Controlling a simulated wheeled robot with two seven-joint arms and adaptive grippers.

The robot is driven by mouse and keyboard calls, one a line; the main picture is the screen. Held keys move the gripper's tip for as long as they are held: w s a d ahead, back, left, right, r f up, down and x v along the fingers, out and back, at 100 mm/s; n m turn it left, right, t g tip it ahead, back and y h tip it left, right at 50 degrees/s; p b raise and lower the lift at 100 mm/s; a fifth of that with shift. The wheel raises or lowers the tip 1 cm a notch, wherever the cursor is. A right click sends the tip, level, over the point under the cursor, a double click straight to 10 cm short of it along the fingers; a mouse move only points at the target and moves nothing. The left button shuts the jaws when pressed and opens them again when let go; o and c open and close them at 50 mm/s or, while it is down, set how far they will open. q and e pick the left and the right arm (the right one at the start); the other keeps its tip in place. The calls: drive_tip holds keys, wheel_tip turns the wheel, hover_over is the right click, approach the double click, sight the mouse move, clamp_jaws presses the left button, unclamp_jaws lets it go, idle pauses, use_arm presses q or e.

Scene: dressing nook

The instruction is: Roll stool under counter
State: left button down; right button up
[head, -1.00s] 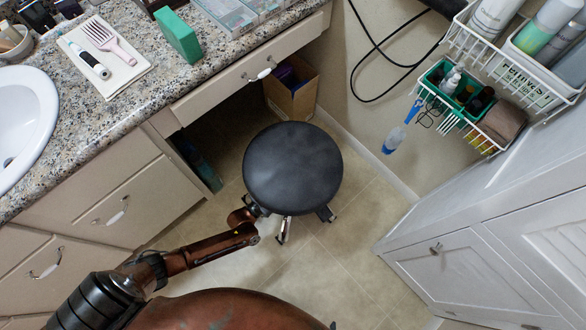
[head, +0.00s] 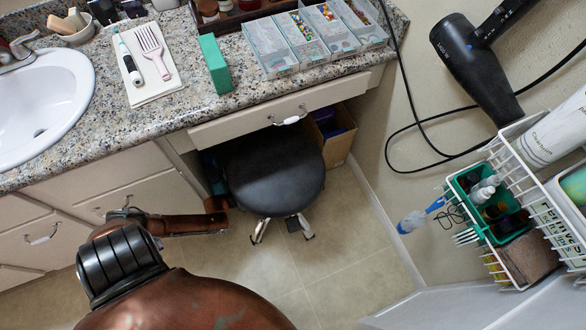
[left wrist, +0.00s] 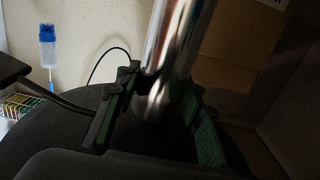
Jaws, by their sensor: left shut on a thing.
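The stool has a round black seat (head: 275,180) and chrome legs on the tiled floor. It stands upright with the far part of its seat beneath the drawer front of the granite counter (head: 100,135), in the knee space. The near part of the seat sticks out. My left arm reaches in low from the left, and its gripper is mostly hidden beside and under the seat in the head view. In the left wrist view the gripper's fingers (left wrist: 160,112) are on either side of the stool's chrome column (left wrist: 178,45). My right gripper is not in view.
A cardboard box (head: 339,148) stands in the knee space close to the seat's right side. The drawer (head: 240,126) with its white handle is above the seat. A white wire basket (head: 520,190) hangs at the right. Floor is clear in front of the stool.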

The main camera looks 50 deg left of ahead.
use_arm(q)
drive_tip(key=shift+w+a, duration=0.1)
drive_tip(key=shift+a, duration=0.15)
drive_tip(key=c, duration=1.3)
unclamp_jaws()
drive_tip(key=shift+d, duration=0.1)
drive_tip(key=shift+o, duration=0.2)
drive_tip(key=v, duration=1.2)
